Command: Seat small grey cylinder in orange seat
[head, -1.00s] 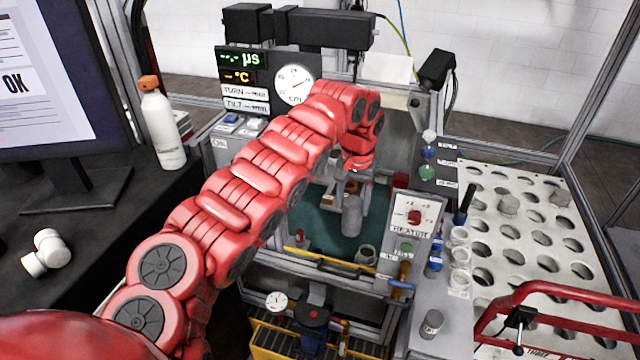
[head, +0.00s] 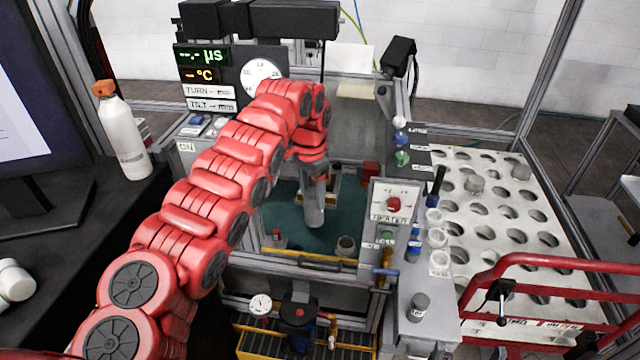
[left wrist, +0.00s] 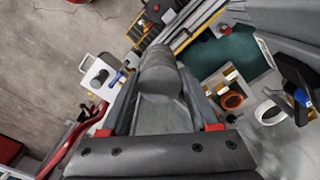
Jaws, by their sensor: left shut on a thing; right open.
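My left gripper (head: 314,182) is shut on a grey cylinder (head: 314,214) and holds it inside the machine bay. In the left wrist view the cylinder (left wrist: 158,72) is between the two fingers of my left gripper (left wrist: 160,100). An orange ring-shaped seat (left wrist: 231,98) lies to the right of the cylinder in the left wrist view, apart from it. In the head view the seat is largely hidden behind the gripper. My right gripper is not in view.
A heater panel (head: 394,207) bounds the bay on the right. Another grey cylinder (head: 419,306) stands on the right ledge. A white holed rack (head: 510,240) lies further right.

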